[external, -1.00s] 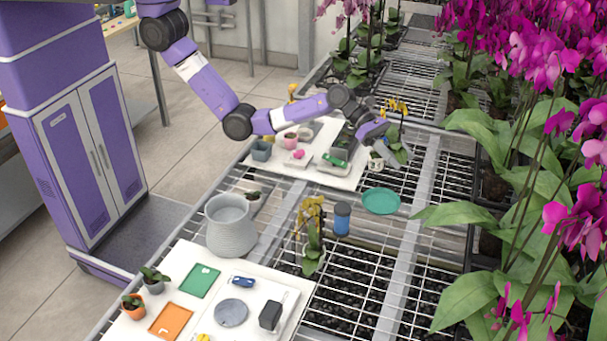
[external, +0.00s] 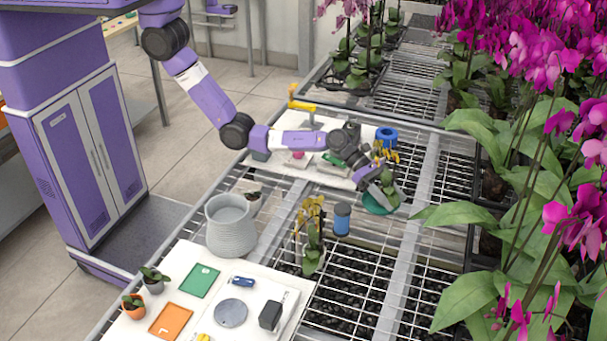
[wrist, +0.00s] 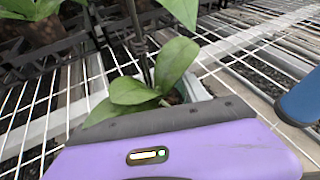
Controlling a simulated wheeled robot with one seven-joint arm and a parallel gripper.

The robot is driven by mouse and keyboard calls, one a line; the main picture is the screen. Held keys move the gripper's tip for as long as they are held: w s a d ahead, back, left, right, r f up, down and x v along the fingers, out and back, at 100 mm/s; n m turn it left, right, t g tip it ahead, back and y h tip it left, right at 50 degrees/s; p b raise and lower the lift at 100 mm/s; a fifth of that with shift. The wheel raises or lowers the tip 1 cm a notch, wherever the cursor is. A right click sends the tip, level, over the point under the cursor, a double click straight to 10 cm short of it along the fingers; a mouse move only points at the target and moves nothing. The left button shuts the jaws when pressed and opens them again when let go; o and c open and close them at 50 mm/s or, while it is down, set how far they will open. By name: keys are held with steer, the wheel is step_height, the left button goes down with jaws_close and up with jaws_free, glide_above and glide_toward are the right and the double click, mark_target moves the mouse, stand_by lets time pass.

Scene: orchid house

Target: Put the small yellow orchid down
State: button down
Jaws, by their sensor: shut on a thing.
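The small yellow orchid has yellow flowers (external: 386,154) and broad green leaves (external: 388,184) in the external view. My gripper (external: 376,186) is shut on it, low down at the pot, which is mostly hidden. It stands roughly upright over the round teal saucer (external: 372,207), whose rim shows below and left of the leaves. I cannot tell whether the pot touches the saucer. In the wrist view, the orchid's leaves (wrist: 172,66) and a bit of pot rim rise behind my purple gripper body; the fingertips are hidden.
A blue jar (external: 342,218) stands left of the saucer and shows at the wrist view's right (wrist: 301,101). A taller yellow orchid (external: 312,240) and a grey ribbed pot (external: 231,228) stand nearer. Magenta orchids (external: 560,150) crowd the right. The wire bench (external: 400,270) is clear in front.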

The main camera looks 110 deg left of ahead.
steer(key=shift+f, duration=0.15)
steer(key=c, duration=0.6)
jaws_free()
steer(key=shift+s+r, duration=0.15)
steer(key=shift+r, duration=0.05)
steer(key=p+v, duration=0.2)
steer(key=v, duration=0.9)
steer(key=shift+s+a+r+p, duration=0.2)
steer(key=shift+s+p, duration=0.05)
steer(key=shift+p, duration=0.15)
